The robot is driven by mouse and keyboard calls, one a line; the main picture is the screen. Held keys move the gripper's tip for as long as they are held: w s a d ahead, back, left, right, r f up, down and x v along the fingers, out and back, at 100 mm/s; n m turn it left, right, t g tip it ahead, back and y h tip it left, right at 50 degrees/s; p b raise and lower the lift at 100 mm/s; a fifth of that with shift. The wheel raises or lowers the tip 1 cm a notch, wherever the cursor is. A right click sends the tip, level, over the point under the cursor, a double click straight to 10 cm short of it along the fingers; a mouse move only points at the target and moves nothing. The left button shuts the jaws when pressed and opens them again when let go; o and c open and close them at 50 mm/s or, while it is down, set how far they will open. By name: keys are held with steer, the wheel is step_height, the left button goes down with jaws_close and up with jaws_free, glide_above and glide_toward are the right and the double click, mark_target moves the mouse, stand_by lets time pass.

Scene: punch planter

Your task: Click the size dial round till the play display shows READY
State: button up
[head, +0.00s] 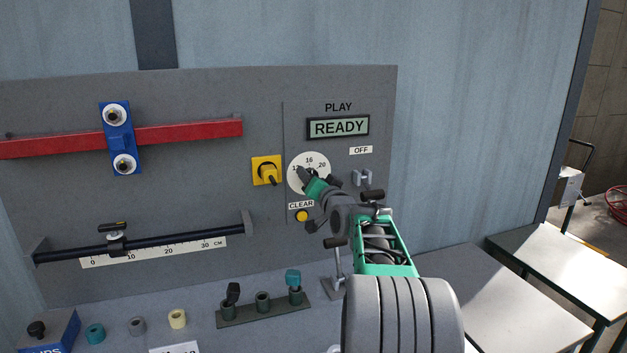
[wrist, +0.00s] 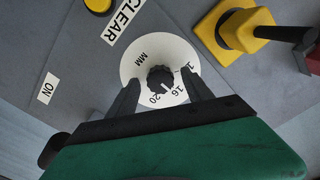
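The play display (head: 338,127) reads READY. The size dial is a white disc (head: 296,176) with numbers, of which 16 and 20 are readable in the head view; my gripper covers its lower right. In the wrist view the dial (wrist: 142,57) shows MM, 16 and 20, with a black ribbed knob (wrist: 160,79) at its centre. A pale mark on the knob faces roughly between 20 and 16. My gripper (wrist: 160,76) is open, its two dark fingers on either side of the knob with a visible gap at each. It also shows in the head view (head: 306,176).
A yellow CLEAR button (head: 302,216) sits just below the dial. A yellow switch (head: 267,171) is close on the left. A small metal toggle (head: 362,179) under the OFF label is on the right. A rack with several holders (head: 262,306) stands on the bench below.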

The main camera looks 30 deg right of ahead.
steer(key=b+v, duration=0.1)
steer(key=v, duration=0.6)
steer(key=shift+s+b, duration=0.35)
